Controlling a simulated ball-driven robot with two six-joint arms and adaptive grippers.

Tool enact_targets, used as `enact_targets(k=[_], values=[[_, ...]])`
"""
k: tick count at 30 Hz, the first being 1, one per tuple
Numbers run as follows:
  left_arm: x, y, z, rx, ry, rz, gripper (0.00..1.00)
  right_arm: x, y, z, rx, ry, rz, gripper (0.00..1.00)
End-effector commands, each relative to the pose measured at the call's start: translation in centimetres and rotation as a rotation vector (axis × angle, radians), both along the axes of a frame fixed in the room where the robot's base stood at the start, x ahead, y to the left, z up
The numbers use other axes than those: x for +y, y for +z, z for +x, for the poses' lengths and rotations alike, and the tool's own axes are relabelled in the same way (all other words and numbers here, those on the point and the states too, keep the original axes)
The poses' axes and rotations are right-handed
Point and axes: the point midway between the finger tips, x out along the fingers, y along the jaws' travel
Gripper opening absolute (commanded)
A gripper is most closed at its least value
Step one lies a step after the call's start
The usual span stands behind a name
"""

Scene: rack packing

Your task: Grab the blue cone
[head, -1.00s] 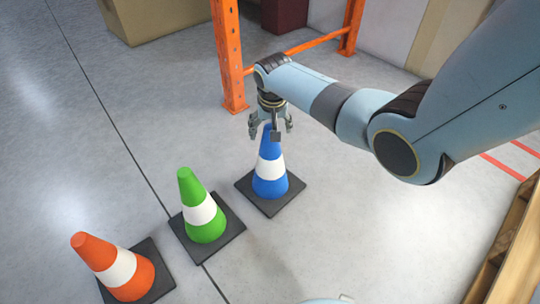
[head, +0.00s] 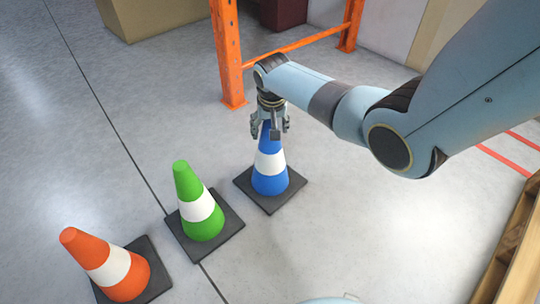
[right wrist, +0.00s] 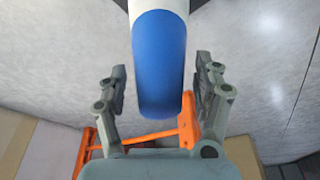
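The blue cone (head: 270,178) with a white band stands upright on its dark square base on the floor. My right gripper (head: 269,128) is at the top of the cone, fingers pointing down. In the right wrist view the blue cone tip (right wrist: 160,65) lies between the two open fingers of the right gripper (right wrist: 160,85), with a gap on each side. My left gripper is not in view.
A green cone (head: 201,215) and an orange cone (head: 118,273) stand to the left of the blue one. An orange rack upright (head: 228,50) is behind. A wooden pallet (head: 515,245) is at the right edge. Floor between is clear.

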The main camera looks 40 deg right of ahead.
Motion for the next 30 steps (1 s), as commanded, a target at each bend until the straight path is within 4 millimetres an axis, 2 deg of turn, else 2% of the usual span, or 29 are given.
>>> enact_targets(k=[1, 12, 15, 27, 30], values=[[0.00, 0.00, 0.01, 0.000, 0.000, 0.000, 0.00, -0.01, -0.01, -0.01, 0.000, 0.000, 0.000, 0.58], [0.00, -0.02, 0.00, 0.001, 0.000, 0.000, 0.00, 0.00, -0.04, -0.04, 0.001, 0.000, 0.000, 0.10], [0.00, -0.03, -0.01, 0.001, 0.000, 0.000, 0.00, 0.00, -0.04, -0.04, 0.001, 0.000, 0.000, 0.00], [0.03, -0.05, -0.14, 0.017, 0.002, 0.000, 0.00, -0.02, 0.32, 0.09, -0.002, 0.000, 0.000, 0.00], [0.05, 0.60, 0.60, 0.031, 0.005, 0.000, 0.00, -0.02, 0.73, 0.12, -0.003, 0.000, -0.001, 0.00]])
